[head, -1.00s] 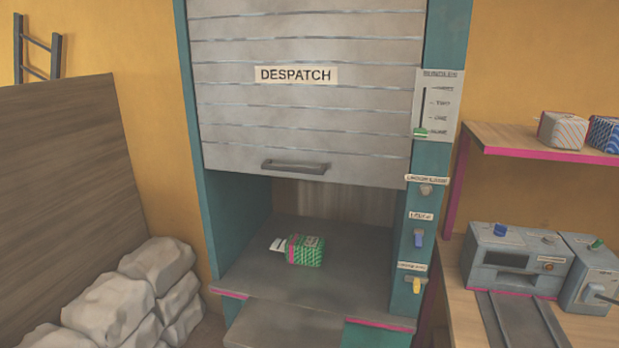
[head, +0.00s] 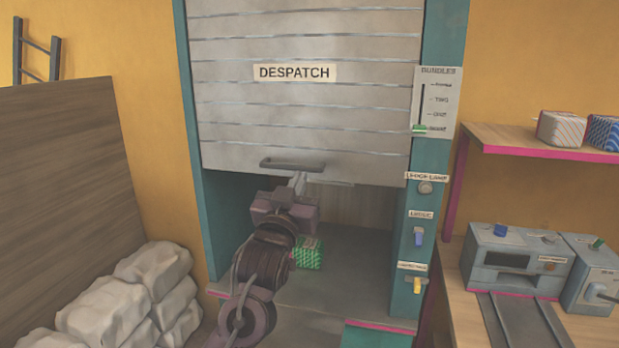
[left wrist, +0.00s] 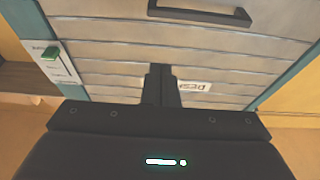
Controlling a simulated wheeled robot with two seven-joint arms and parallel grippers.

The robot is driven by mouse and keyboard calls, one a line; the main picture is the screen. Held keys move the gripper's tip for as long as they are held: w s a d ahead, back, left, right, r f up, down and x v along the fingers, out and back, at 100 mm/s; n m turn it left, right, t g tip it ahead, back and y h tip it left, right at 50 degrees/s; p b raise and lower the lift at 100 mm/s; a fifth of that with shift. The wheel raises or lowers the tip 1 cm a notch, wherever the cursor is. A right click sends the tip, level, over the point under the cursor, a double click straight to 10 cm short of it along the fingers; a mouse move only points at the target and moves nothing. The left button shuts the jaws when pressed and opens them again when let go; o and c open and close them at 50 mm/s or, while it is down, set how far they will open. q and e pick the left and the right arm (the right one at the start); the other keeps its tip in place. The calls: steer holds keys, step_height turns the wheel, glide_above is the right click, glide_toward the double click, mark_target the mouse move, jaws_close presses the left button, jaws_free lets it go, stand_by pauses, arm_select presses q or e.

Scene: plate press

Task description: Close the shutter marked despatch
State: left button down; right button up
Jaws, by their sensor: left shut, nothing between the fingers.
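The grey slatted shutter (head: 300,115) carries a DESPATCH sign (head: 295,72) and hangs partly down, with an opening below it. Its dark bar handle (head: 292,164) is near the bottom edge. My left gripper (head: 299,180) is shut and empty, in front of the shutter's bottom edge just below the handle. In the left wrist view the shut fingers (left wrist: 161,75) point at the slats, with the handle (left wrist: 200,12) apart from them at the top and the sign (left wrist: 194,87) upside down, partly hidden. I cannot tell whether the fingers touch. My right gripper is out of view.
A green wrapped bundle (head: 308,254) sits inside the opening, partly behind my arm. Switches line the teal right post (head: 430,215). A bench with a grey machine (head: 515,258) stands right, sacks (head: 115,310) lie left.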

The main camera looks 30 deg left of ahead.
arm_select(q)
step_height(320, 180, up, 4)
steer(key=p, duration=0.5)
glide_above(310, 168)
steer(key=s+d, duration=0.1)
steer(key=s, duration=0.1)
steer(key=f, duration=0.2)
steer(key=f+p, duration=0.1)
steer(key=f, duration=0.1)
steer(key=shift+w, duration=0.25)
steer(key=shift+f, duration=0.1)
step_height(310, 168, down, 30)
steer(key=b, duration=1.8)
steer(key=shift+r, duration=0.25)
